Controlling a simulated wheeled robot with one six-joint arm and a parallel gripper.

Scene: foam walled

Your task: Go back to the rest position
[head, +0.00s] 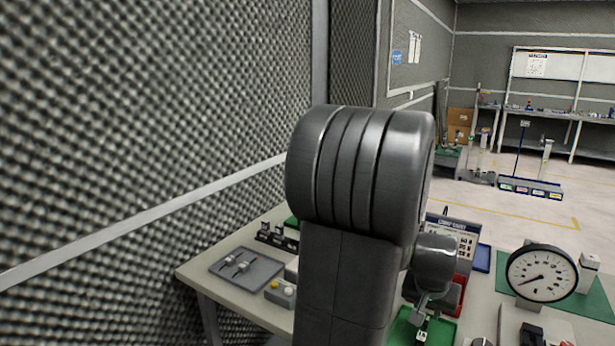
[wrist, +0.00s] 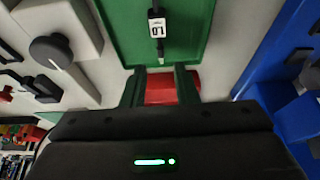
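My gripper (wrist: 158,76) shows in the wrist view with its two fingers apart. A red object (wrist: 170,88) shows between and behind them and extends past the right finger; I see no sign that it is gripped. A green tray (wrist: 190,35) lies beyond the fingertips, with a black item bearing a white tag (wrist: 157,25) in it. In the head view my arm fills the middle, and my gripper (head: 421,308) hangs low over the green tray (head: 438,328). The fingertips are too small there to judge.
A grey foam wall (head: 130,130) stands close on the left. The workbench (head: 235,310) holds a grey plate with levers (head: 245,270), a dial gauge (head: 541,273) and a sign board (head: 455,238). A blue bin (wrist: 285,75) is right of the gripper. Open floor lies beyond the bench.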

